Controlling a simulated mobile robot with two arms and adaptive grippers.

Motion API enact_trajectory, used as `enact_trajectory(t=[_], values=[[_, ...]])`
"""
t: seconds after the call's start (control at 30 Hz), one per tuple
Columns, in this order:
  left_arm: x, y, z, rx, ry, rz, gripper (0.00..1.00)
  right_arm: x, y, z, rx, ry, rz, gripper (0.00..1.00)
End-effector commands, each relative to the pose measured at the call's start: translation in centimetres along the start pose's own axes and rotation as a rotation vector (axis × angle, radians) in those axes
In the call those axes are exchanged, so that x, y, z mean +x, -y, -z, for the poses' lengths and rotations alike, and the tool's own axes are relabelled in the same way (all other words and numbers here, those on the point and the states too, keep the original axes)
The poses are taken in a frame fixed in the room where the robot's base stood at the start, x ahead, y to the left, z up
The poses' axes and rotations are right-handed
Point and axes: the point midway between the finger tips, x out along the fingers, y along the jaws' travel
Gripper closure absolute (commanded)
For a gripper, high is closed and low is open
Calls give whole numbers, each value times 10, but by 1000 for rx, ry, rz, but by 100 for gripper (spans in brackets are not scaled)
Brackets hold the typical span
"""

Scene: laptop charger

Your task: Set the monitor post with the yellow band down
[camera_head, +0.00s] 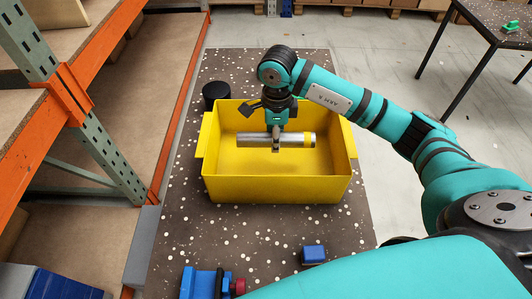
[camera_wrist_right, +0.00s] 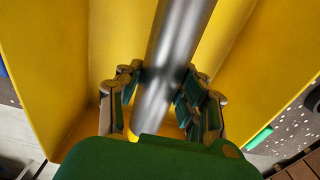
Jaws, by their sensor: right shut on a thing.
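The monitor post (camera_head: 253,140) is a silver cylinder with a yellow band near its right end in the head view. It lies level, crosswise within the outline of the yellow bin (camera_head: 275,190). My right gripper (camera_head: 277,146) comes down from above and is shut on the post around its middle. In the right wrist view the post (camera_wrist_right: 175,55) runs between the two fingers of my right gripper (camera_wrist_right: 160,90), with yellow bin walls (camera_wrist_right: 45,60) around. I cannot tell whether the post touches the bin floor. My left gripper is not in view.
The bin stands on a dark speckled table (camera_head: 200,235). A black cylinder (camera_head: 216,93) stands behind its left side. A small blue block (camera_head: 313,255) and a blue vise (camera_head: 203,284) are at the front. Orange shelving (camera_head: 66,95) borders the left.

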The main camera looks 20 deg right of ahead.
Motion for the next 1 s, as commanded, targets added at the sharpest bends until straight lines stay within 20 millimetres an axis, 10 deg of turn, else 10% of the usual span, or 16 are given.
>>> enact_trajectory(t=[0.6,0.97,1.0], values=[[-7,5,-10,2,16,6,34,82,-1,-1,-3,0,-4,100],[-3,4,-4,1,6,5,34,88,0,-1,-4,1,0,100],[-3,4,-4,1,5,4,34,89,0,-1,-4,1,0,62]])
